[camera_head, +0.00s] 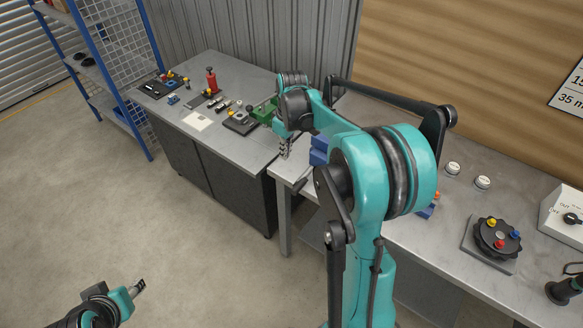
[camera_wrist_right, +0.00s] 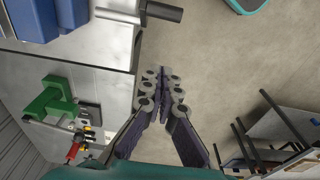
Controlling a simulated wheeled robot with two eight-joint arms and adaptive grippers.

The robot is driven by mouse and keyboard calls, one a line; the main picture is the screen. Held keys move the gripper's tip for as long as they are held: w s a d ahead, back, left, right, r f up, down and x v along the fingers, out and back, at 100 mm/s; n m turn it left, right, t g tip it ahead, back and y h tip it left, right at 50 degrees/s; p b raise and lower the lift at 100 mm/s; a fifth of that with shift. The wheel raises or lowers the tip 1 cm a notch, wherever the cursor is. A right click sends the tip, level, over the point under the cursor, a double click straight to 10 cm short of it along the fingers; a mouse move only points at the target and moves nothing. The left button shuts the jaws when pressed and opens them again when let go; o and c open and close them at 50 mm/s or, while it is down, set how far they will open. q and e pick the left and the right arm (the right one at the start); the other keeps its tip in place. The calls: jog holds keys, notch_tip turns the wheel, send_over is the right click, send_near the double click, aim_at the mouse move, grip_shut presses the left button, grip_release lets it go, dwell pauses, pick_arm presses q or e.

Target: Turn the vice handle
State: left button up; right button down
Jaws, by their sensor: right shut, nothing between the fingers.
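A blue vice (camera_head: 319,148) stands at the left end of the near workbench, partly hidden behind my right arm. In the right wrist view, its blue body (camera_wrist_right: 35,15) is at the top left. From it a grey screw with a dark end, the vice handle (camera_wrist_right: 165,12), reaches out past the bench edge. My right gripper (camera_head: 284,153) is shut and empty. In the right wrist view, its fingertips (camera_wrist_right: 163,85) are together beside the bench edge, apart from the handle. My left gripper (camera_head: 139,286) is low at the left, over the floor, far from the vice.
A green clamp-like tool (camera_head: 263,112) and several small tools lie on the grey bench (camera_head: 225,70) beyond. A black knobbed disc (camera_head: 497,238) and a white switch box (camera_head: 562,215) stand at the right. Open floor (camera_head: 200,240) lies in front.

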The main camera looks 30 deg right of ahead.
aim_at(294, 190)
notch_tip(294, 190, down, 11)
jog(key=s+d+b, duration=0.1)
jog(key=s+b, duration=0.1)
jog(key=shift+s+f, duration=0.2)
dwell(0.5)
jog(key=shift+s+d+t, duration=0.15)
jog(key=shift+s+t, duration=0.15)
jog(key=shift+s+f+b, duration=0.1)
jog(key=shift+s+b, duration=0.05)
jog(key=shift+b, duration=0.25)
